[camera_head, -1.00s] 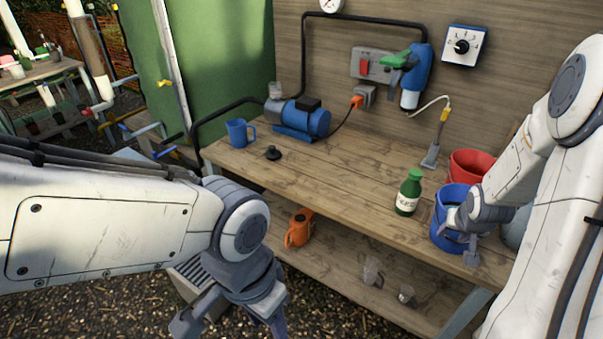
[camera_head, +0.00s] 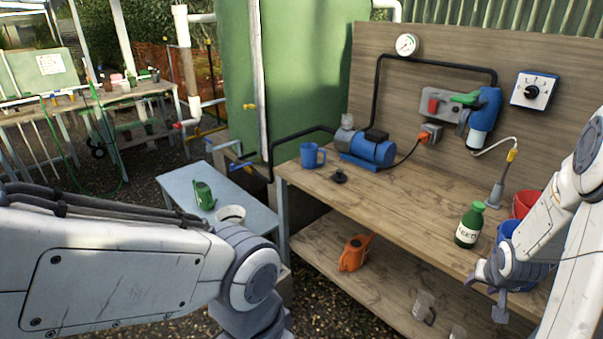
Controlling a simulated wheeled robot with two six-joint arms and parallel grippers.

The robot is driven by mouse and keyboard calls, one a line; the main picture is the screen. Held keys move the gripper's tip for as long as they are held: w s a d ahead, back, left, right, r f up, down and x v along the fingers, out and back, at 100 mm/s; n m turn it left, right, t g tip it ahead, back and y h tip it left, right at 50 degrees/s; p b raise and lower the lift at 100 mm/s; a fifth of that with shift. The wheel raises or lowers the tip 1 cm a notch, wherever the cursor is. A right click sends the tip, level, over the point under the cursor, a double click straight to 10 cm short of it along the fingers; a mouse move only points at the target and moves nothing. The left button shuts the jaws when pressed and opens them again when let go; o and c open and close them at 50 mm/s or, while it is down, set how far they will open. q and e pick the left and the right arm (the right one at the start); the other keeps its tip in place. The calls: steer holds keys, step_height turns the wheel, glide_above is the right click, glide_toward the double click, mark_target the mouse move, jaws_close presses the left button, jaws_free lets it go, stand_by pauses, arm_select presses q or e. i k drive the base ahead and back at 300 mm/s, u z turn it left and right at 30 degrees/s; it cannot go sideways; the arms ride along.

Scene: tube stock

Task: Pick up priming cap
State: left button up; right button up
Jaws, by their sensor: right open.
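A small black cap with a raised knob, likely the priming cap (camera_head: 338,175), lies on the wooden bench (camera_head: 400,205) in the head view. It is in front of the blue pump (camera_head: 367,148) and right of a blue mug (camera_head: 311,156). My right gripper (camera_head: 487,289) is open at the bench's front right, in front of the blue bucket (camera_head: 508,232) and well away from the cap. Nothing shows between its fingers. My left arm comes in from the left, but its gripper fingers are below the picture's edge.
A green bottle (camera_head: 469,225) stands between the cap and my right arm. A red bucket (camera_head: 524,203) is behind the blue one. An orange can (camera_head: 354,253) and clear beakers sit on the lower shelf (camera_head: 375,285). The bench middle is clear.

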mark_target(338, 177)
steer(key=u, duration=0.7)
steer(key=i, duration=2.1)
steer(key=z, duration=0.55)
